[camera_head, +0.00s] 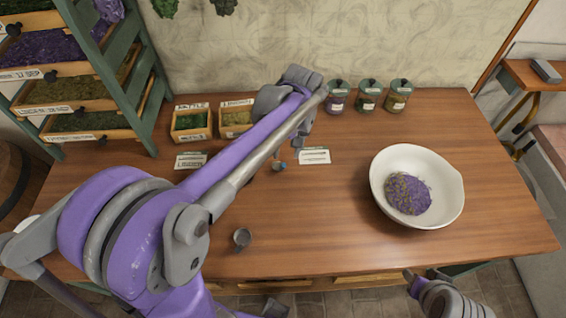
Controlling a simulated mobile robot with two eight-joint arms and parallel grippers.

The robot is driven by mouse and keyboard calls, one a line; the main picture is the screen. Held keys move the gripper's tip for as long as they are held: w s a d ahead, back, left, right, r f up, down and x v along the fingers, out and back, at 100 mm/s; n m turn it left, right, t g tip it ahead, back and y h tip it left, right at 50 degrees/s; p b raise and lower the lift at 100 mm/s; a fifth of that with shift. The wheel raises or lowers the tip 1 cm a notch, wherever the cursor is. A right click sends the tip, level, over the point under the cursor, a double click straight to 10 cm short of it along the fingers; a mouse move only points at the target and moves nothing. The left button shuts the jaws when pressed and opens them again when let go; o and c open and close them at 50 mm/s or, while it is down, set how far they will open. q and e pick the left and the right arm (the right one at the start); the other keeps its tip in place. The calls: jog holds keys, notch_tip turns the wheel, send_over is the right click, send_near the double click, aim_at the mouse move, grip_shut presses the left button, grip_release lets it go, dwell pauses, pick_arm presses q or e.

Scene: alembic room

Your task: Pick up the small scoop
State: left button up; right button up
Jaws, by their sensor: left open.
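A small grey scoop-like cup (242,238) stands on the wooden table near its front edge, right of my left arm's shoulder. Another small grey and bluish scoop-like piece (280,167) lies further back, partly hidden by my left arm. I cannot tell for certain which is the small scoop. My left arm reaches across the table to the back. My left gripper (301,138) is open, mostly hidden beside the forearm, close to the further piece and apart from the front cup. My right arm (445,296) shows only in part at the bottom right; its fingertips cannot be made out.
A white bowl (445,213) with a purple clump (407,194) stands at the right. Several lidded jars (368,96) and two small wooden boxes (192,124) stand at the back. Label cards (314,157) lie before them. A drawer rack (88,122) stands left.

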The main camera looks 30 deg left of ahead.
aim_at(282, 167)
pick_arm(q)
notch_tip(282, 167, down, 3)
jog(key=shift+s+a+r, duration=0.1)
jog(key=shift+s+r, duration=0.05)
jog(key=shift+r, duration=0.05)
jog(key=f, duration=0.3)
jog(key=a+f, duration=0.1)
jog(key=f, duration=0.1)
jog(key=shift+f, duration=0.35)
grip_shut()
dwell(1.0)
